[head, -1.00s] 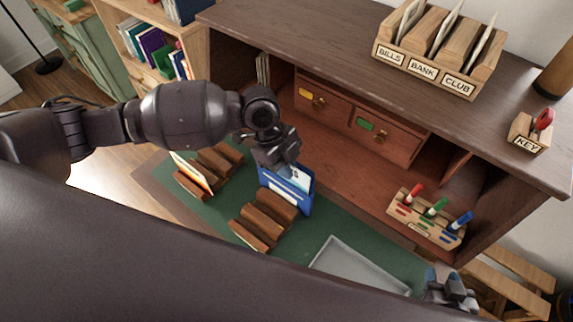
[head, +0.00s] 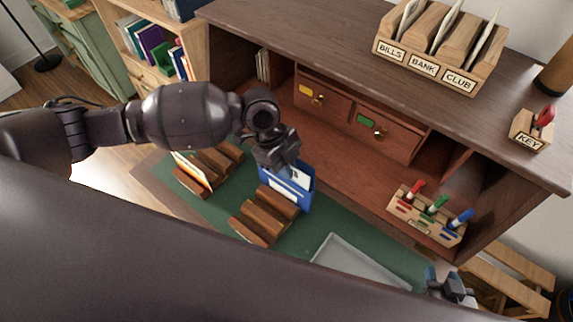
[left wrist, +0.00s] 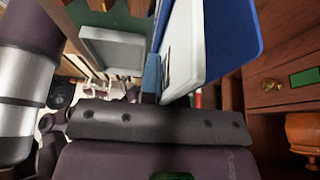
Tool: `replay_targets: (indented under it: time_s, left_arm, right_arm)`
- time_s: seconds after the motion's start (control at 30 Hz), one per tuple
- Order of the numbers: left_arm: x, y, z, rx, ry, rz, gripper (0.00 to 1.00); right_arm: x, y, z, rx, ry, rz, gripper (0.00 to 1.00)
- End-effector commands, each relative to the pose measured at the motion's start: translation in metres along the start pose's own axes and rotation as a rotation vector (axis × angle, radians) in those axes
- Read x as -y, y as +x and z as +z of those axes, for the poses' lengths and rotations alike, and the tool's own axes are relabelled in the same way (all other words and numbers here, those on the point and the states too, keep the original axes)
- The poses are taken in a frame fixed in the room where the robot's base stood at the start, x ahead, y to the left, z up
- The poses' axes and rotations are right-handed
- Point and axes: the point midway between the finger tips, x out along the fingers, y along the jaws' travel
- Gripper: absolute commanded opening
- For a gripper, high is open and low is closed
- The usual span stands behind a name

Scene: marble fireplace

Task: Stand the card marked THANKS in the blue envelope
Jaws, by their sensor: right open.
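The blue envelope (head: 288,195) stands upright on the green mat behind a wooden rack; it also shows in the left wrist view (left wrist: 231,40). A white card (head: 301,181) is partly inside it, its upper part showing above the envelope's front. The card also shows as a white sheet beside the blue in the left wrist view (left wrist: 185,45). Its marking cannot be read. My left gripper (head: 283,165) is at the card's top edge and appears shut on it. My right gripper (head: 447,287) is open and empty at the lower right, beyond the grey tray.
Wooden racks (head: 266,214) stand on the green mat (head: 335,223), a farther one (head: 215,160) with an orange-edged card. A grey tray (head: 360,262) lies at the front. A marker holder (head: 425,218) is at right. The desk's shelf with drawers (head: 349,113) rises behind the envelope.

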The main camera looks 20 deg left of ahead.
Motion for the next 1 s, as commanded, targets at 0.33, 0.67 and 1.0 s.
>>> replay_targets:
  time_s: [0.33, 0.67, 1.0]
  left_arm:
    - [-0.001, 0.003, 0.001, 0.001, -0.001, 0.002, 0.23]
    - [-0.001, 0.003, 0.002, 0.002, -0.002, 0.002, 0.33]
    - [0.000, -0.012, -0.004, 0.002, -0.001, 0.000, 0.33]
  right_arm:
    - [0.001, 0.003, -0.004, -0.008, -0.001, -0.001, 0.43]
    - [0.001, 0.005, -0.012, -0.025, -0.001, -0.003, 0.43]
    - [-0.001, -0.005, -0.023, -0.021, 0.000, -0.002, 0.43]
